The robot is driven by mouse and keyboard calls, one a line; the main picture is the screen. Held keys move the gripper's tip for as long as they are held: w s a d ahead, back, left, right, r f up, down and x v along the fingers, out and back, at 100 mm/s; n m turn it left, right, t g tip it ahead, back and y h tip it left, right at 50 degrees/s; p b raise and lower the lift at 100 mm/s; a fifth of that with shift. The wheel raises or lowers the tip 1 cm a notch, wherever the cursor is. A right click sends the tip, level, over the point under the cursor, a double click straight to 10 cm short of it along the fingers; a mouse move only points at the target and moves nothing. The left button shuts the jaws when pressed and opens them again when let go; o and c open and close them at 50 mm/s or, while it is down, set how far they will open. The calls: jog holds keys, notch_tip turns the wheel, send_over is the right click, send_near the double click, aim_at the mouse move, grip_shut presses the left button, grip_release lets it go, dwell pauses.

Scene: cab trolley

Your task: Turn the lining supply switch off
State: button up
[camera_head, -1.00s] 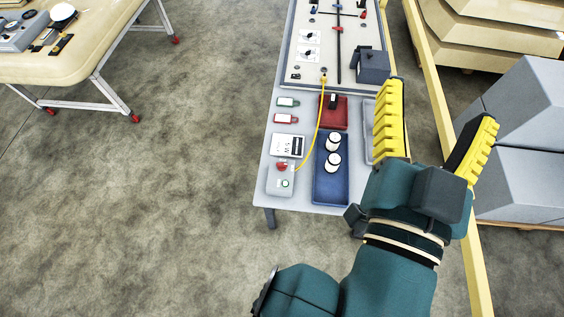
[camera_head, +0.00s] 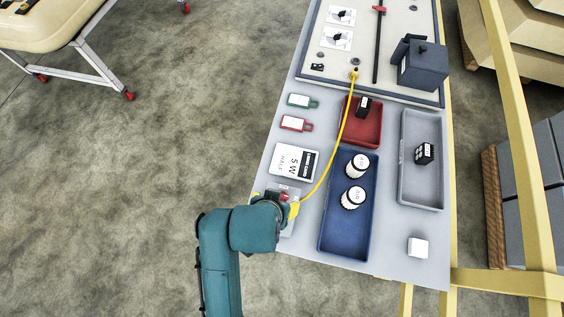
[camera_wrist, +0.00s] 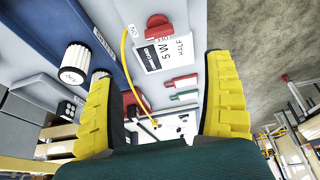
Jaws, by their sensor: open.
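Two rotary switches with black knobs on white plates, an upper one (camera_head: 341,15) and a lower one (camera_head: 336,38), sit on the panel board. A small box with a red knob (camera_head: 284,197) stands at the trolley's front left corner. Its red knob also shows in the wrist view (camera_wrist: 158,27). I cannot read which one is the lining supply switch. My gripper (camera_head: 277,204) is over this small box, which it partly hides. In the wrist view its yellow fingers (camera_wrist: 162,100) are spread wide, with nothing held between them.
A white card (camera_head: 295,162), a red tag (camera_head: 295,124) and a green tag (camera_head: 301,101) lie nearby. A yellow cable (camera_head: 331,160) runs to the board. Blue (camera_head: 330,228), red (camera_head: 366,142) and grey (camera_head: 420,196) trays fill the right side. A yellow rail (camera_head: 518,145) stands beyond.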

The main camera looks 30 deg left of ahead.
jog(key=b+x, duration=0.2)
jog(key=x, duration=1.3)
jog(key=shift+w+f+b, duration=0.1)
jog(key=shift+b, duration=0.25)
jog(key=c, duration=1.2)
